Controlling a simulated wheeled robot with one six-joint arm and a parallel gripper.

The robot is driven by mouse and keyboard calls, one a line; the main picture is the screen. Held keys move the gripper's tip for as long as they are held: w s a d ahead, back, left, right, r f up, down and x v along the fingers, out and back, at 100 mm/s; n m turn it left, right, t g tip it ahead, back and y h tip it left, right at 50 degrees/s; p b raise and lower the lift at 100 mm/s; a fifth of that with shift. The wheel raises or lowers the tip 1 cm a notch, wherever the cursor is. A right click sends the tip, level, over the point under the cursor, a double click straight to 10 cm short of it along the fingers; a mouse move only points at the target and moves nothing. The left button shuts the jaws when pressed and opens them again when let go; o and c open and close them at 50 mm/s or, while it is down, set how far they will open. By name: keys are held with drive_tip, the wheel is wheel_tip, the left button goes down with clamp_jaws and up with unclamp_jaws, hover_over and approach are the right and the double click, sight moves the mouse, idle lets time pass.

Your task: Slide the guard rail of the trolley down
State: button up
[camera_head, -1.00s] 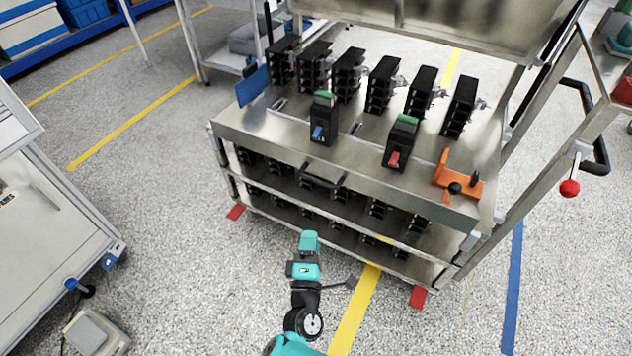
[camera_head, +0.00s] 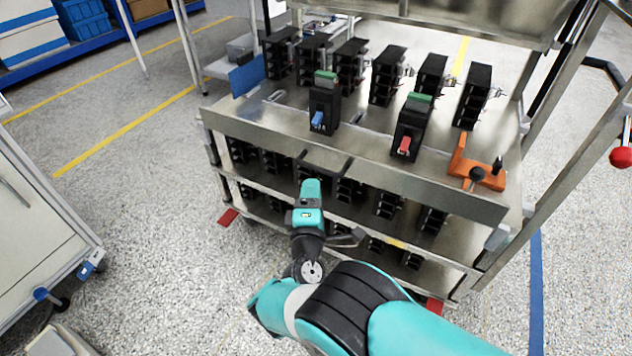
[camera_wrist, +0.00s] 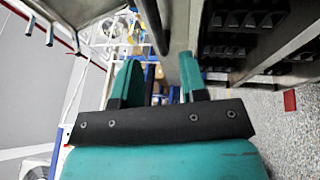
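The guard rail (camera_head: 410,183) is a long bare-metal strip across the front edge of the trolley's top deck (camera_head: 355,147). A dark bow handle (camera_head: 326,154) sticks out from its middle; in the wrist view a dark bar (camera_wrist: 153,22), apparently this handle, runs in from the top. My gripper (camera_head: 311,184) is just in front of and below the handle in the head view. In the wrist view its two teal fingers (camera_wrist: 160,78) are apart with nothing held between them. The bar is ahead of the fingertips; whether any finger touches it cannot be told.
The deck carries several black breakers (camera_head: 388,75), one with a blue lever (camera_head: 318,120), one with a red lever (camera_head: 404,146), and an orange clamp-like bracket (camera_head: 470,168). Lower shelves hold more black units.

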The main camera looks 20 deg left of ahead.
sight(316, 166)
drive_tip(key=b+x, duration=0.5)
drive_tip(key=x, duration=0.2)
drive_tip(key=shift+w+d+r+b, duration=0.1)
drive_tip(key=shift+b, duration=0.3)
clamp_jaws()
